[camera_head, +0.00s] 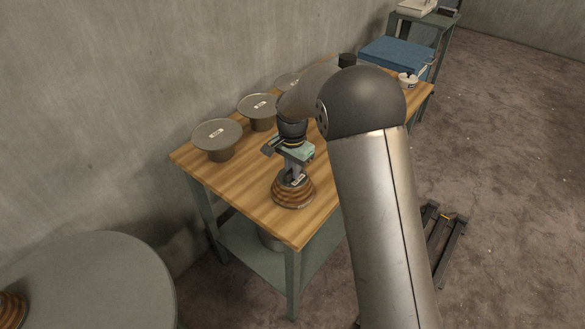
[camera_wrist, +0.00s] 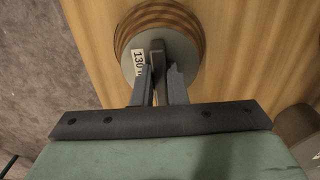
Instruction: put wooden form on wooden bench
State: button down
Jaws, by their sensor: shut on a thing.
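The wooden form (camera_head: 292,193) is a ringed, stepped brown piece with a grey top. It is on or just over the front part of the wooden bench (camera_head: 226,183); I cannot tell whether it touches the top. In the wrist view the form (camera_wrist: 186,22) shows its wooden rim, grey disc and a white label reading "130". My gripper (camera_head: 295,174) is above the form, pointing down. In the wrist view the fingers (camera_wrist: 159,80) are shut on the form's upright grey tab at its centre. The form's underside is hidden.
Several grey flanged metal forms (camera_head: 217,134) stand along the wall side of the bench. A blue box (camera_head: 396,54) and a small white pot (camera_head: 408,79) are at the far end. A round grey-green table (camera_head: 85,285) at lower left holds another wooden form (camera_head: 10,308).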

jog(key=c, duration=1.5)
grip_release()
jog(key=shift+o, duration=0.2)
notch_tip(320, 180, up, 12)
jog(key=s+d+r+n, duration=0.1)
jog(key=s+d+r, duration=0.1)
jog(key=s+d, duration=0.35)
jog(key=s+d+f+n, duration=0.1)
jog(key=s+d+n, duration=0.1)
jog(key=s, duration=0.7)
jog(key=s+d+f+n, duration=0.2)
jog(key=s+d, duration=0.2)
jog(key=s, duration=0.5)
jog(key=s+d+f+n, duration=0.1)
jog(key=s+d, duration=0.3)
jog(key=s, duration=0.5)
jog(key=shift+f+n+b, duration=0.3)
jog(key=shift+n, duration=0.5)
